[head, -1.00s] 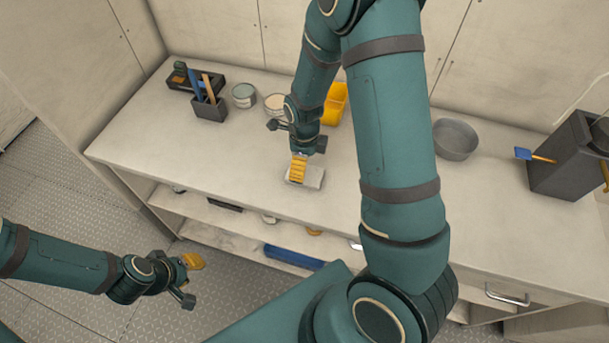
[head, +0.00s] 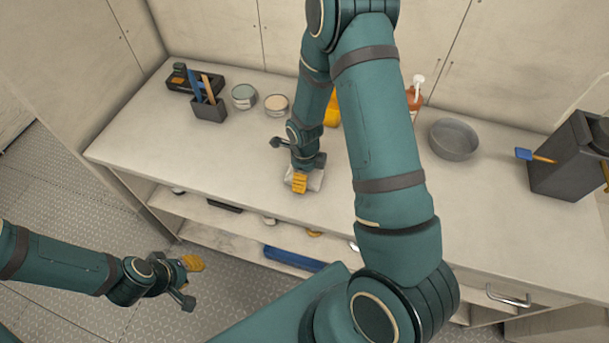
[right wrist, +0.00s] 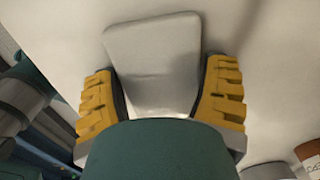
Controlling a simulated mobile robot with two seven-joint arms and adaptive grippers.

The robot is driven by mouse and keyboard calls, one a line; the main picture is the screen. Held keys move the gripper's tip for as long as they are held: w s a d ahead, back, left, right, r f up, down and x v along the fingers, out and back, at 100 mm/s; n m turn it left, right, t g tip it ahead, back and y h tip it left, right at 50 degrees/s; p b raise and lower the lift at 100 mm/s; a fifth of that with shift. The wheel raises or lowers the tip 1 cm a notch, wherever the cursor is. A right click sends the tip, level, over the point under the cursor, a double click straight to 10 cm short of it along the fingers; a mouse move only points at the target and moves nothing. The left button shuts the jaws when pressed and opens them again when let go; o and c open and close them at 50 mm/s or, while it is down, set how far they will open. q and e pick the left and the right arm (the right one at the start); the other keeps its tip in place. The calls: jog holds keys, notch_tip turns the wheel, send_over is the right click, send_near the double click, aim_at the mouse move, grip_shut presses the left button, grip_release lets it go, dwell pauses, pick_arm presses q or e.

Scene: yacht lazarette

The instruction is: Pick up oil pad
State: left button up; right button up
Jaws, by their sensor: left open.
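The oil pad (head: 316,182) is a pale grey-white block lying on the countertop near its front edge. In the right wrist view the oil pad (right wrist: 154,48) sits between the two yellow ribbed fingers of my right gripper (right wrist: 160,72). The fingers stand apart, one along each side, close to its edges; I cannot tell whether they touch it. In the head view my right gripper (head: 300,182) points down over the pad and hides part of it. My left gripper (head: 194,264) is open and empty, low at the left, in front of the counter.
The counter left of the pad is clear.

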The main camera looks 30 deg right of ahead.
jog(key=shift+c, duration=0.5)
notch_tip(320, 180, up, 10)
jog(key=shift+r+p, duration=0.1)
jog(key=shift+p, duration=0.35)
